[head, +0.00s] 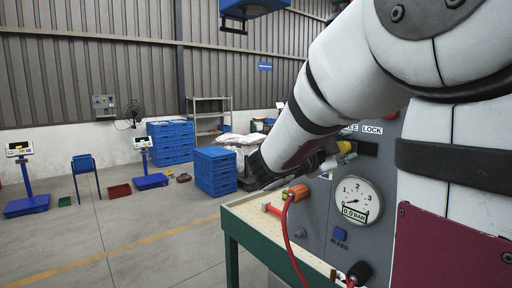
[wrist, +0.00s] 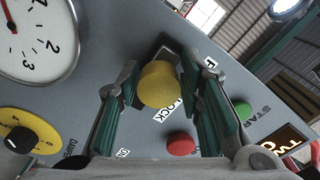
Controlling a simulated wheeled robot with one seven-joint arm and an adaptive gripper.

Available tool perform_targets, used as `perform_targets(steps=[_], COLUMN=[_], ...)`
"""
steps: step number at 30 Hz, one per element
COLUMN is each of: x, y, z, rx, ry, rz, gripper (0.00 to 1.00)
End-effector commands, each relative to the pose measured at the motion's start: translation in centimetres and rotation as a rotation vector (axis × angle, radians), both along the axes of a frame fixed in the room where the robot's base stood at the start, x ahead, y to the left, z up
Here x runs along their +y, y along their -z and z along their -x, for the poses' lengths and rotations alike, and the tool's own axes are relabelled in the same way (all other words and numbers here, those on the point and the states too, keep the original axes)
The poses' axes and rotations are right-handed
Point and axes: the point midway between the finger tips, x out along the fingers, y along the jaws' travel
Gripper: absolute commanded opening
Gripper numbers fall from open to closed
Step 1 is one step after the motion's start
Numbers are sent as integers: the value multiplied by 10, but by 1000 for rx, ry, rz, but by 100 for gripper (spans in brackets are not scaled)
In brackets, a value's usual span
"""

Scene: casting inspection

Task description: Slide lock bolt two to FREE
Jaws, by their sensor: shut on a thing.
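The lock bolt's yellow round knob (wrist: 159,85) is in the middle of the wrist view, between the green-padded fingers of my gripper (wrist: 164,100). My gripper is shut on the knob. A dark slot piece shows behind the knob on the grey panel (wrist: 105,45). A LOCK label (wrist: 168,110) is beside the knob, and a partly hidden label starting with F is further up. In the head view, the FREE and LOCK labels (head: 371,129) show on the panel, FREE partly covered by my arm. The fingertips are hard to make out there.
The panel carries a gauge (head: 357,203) reading about zero, a blue BLEED button (head: 340,235), a red button (wrist: 180,143), a green START button (wrist: 243,108) and a yellow dial (wrist: 28,132). A red hose (head: 287,232) hangs over the green bench (head: 240,225).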

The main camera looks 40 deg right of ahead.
Motion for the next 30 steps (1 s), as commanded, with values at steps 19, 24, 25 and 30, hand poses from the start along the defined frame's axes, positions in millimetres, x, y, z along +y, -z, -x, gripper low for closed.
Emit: perform_targets(steps=[19, 24, 25, 30], x=[10, 39, 45, 80], y=[0, 0, 0, 0], z=[-2, 0, 1, 4], rx=[2, 1, 2, 1], ry=[-9, -11, -12, -12], rz=[0, 0, 0, 0], gripper=[48, 48, 48, 48])
